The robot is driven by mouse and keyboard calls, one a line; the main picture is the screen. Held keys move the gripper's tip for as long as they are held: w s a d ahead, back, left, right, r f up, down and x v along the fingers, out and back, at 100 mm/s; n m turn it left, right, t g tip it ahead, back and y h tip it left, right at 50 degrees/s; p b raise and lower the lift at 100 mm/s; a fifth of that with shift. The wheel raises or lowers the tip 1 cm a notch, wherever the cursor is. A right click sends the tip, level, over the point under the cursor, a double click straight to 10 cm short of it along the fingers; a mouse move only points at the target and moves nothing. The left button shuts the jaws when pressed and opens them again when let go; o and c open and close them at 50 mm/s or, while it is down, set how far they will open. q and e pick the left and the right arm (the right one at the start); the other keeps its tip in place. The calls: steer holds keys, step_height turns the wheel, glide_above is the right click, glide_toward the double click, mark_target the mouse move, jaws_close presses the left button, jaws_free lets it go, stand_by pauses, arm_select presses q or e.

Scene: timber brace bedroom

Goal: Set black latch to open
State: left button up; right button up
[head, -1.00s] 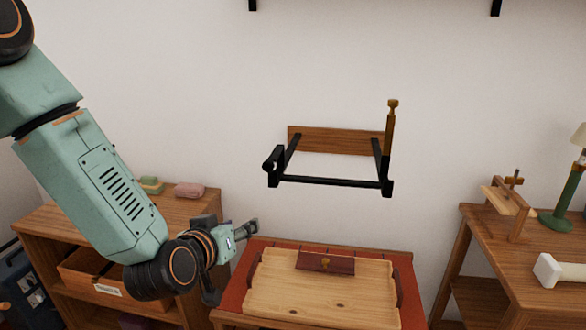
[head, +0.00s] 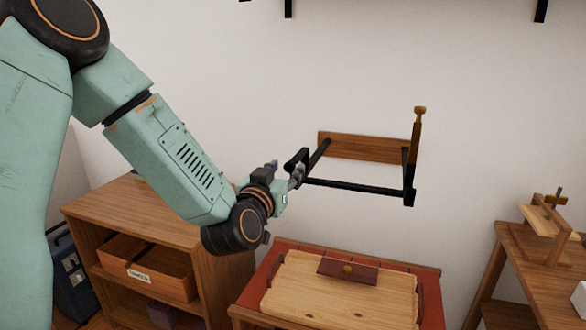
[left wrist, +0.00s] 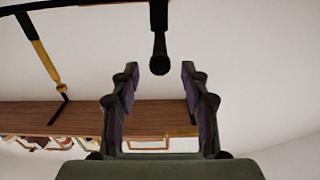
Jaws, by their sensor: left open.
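The black latch shows as a black frame with a long crossbar (head: 355,187), held out from a wooden wall board (head: 365,147). A brass-coloured upright handle (head: 416,130) stands at its right end. My left gripper (head: 295,176) is at the frame's left end and partly hides it. In the left wrist view, my left gripper (left wrist: 160,88) is open, with a finger on each side. A black rod with a round knob (left wrist: 159,58) points down at the gap between the fingertips. I cannot tell whether anything touches. My right gripper is out of view.
A table with a red top (head: 262,283) and a wooden tray (head: 340,300) stands below the latch. A wooden shelf unit (head: 140,215) is at left, and another wooden table (head: 520,250) at right.

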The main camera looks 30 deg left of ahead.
mark_target(288, 167)
arm_select(q)
steer(key=shift+x, duration=1.15)
steer(key=shift+w+a+f, duration=0.1)
steer(key=shift+w+a, duration=0.15)
steer(key=shift+w, duration=0.15)
steer(key=shift+d, duration=0.3)
steer(key=shift+a, duration=0.2)
steer(key=c, duration=0.5)
jaws_close()
steer(key=shift+d, duration=0.1)
